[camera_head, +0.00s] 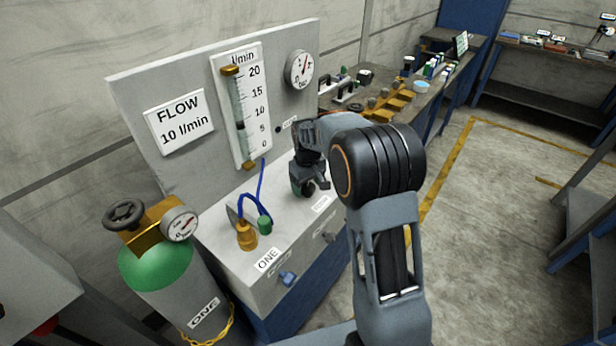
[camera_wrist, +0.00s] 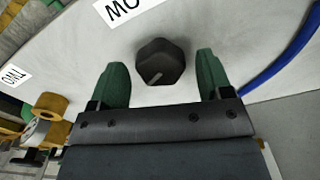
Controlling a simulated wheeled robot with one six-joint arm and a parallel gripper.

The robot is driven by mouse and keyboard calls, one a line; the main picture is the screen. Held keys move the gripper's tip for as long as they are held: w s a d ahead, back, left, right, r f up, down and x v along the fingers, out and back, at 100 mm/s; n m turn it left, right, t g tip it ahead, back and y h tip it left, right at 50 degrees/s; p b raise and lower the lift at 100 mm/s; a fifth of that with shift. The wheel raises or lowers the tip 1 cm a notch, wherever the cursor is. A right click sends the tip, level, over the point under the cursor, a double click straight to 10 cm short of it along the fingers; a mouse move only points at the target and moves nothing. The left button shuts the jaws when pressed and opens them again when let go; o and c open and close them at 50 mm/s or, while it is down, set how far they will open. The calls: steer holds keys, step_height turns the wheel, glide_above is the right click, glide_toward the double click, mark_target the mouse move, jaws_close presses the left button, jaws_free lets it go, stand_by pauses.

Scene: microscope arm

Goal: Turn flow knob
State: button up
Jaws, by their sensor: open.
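The flow knob (camera_wrist: 160,60) is a dark faceted knob with a pale pointer line, on a pale surface in the wrist view. A white label (camera_wrist: 128,8) beside it is upside down and cut off, with "OW" readable. My gripper (camera_wrist: 162,72) is open, with one green fingertip on each side of the knob and a visible gap on both sides. It is not shut on the knob. In the head view my gripper (camera_head: 305,184) is low over the light bench top, in front of the panel, and largely covers the knob there.
The panel carries a flow tube gauge (camera_head: 240,105), a sign reading "FLOW 10 l/min" (camera_head: 180,120) and a round dial (camera_head: 300,70). A blue hose (camera_head: 252,195) arches over the bench left of my gripper. A green-topped cylinder (camera_head: 155,265) stands at lower left.

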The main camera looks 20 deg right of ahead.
mark_target(307, 185)
step_height(307, 185, up, 14)
stand_by(0.5)
steer(key=shift+f, duration=0.15)
steer(key=s+f+m+t, duration=0.1)
steer(key=s+f+m, duration=0.1)
steer(key=s, duration=0.9)
steer(key=s+f+m+t, duration=0.2)
steer(key=s, duration=1)
steer(key=shift+s+t, duration=0.2)
steer(key=shift+t, duration=0.1)
steer(key=shift+f, duration=0.1)
steer(key=shift+c, duration=0.3)
stand_by(1.0)
